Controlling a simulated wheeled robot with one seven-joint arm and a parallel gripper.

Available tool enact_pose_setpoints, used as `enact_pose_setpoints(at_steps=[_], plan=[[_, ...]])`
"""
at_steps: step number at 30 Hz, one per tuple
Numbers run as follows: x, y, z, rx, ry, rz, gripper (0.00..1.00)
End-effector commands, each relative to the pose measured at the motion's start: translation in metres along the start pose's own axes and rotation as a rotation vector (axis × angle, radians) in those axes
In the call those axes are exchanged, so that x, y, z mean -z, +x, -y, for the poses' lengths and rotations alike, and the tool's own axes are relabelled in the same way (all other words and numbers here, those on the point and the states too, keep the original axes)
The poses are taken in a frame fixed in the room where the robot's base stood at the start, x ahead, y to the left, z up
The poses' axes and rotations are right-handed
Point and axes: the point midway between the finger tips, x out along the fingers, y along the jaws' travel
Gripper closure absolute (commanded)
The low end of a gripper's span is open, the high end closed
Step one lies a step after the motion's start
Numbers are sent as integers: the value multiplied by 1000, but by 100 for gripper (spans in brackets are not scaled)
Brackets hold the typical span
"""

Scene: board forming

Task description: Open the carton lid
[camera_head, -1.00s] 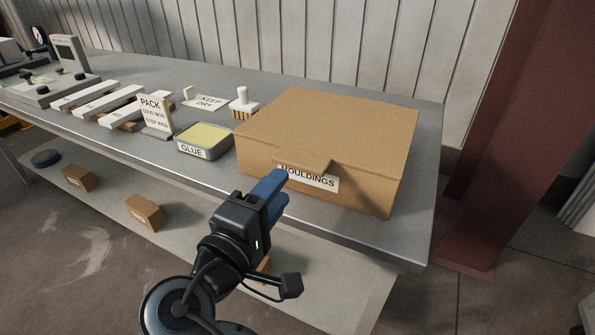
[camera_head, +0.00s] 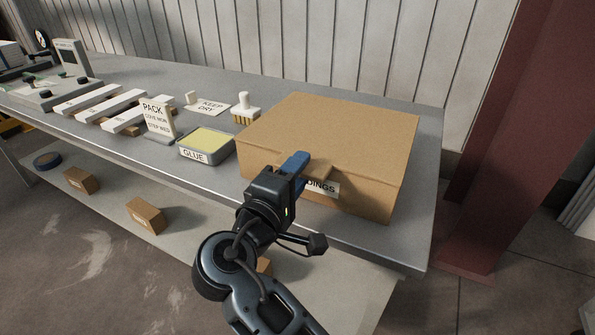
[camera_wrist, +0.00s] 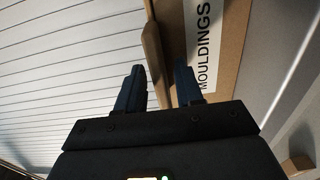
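The closed brown carton (camera_head: 325,135) stands on the right part of the bench, its lid (camera_head: 340,115) lying flat. A short tab (camera_head: 319,169) juts from the lid's front edge, above the white MOULDINGS label, which is partly covered in the head view. My gripper (camera_head: 297,160) is at the left part of the tab. In the wrist view its two blue fingers (camera_wrist: 158,78) are apart, with the tab (camera_wrist: 152,47) just ahead of the gap between them, closer to the left finger. I cannot tell whether a finger touches the tab.
Left of the carton on the bench (camera_head: 355,243) are a glue tray (camera_head: 206,146), a brush (camera_head: 244,108), a PACK sign (camera_head: 158,118) and white strips (camera_head: 100,100). A red column (camera_head: 510,140) stands at the right. Small boxes lie on the lower shelf.

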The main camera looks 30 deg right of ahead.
Motion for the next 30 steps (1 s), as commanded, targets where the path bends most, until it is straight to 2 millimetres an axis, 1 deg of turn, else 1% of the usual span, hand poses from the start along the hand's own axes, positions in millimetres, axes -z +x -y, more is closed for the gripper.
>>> enact_pose_setpoints(at_steps=[1, 9, 11, 25, 30], plan=[[0, 0, 0, 0, 0, 0, 69], [0, 0, 0, 0, 0, 0, 95], [0, 0, 0, 0, 0, 0, 100], [0, 0, -1, 2, 0, 0, 100], [7, 4, -10, 21, 2, 1, 100]])
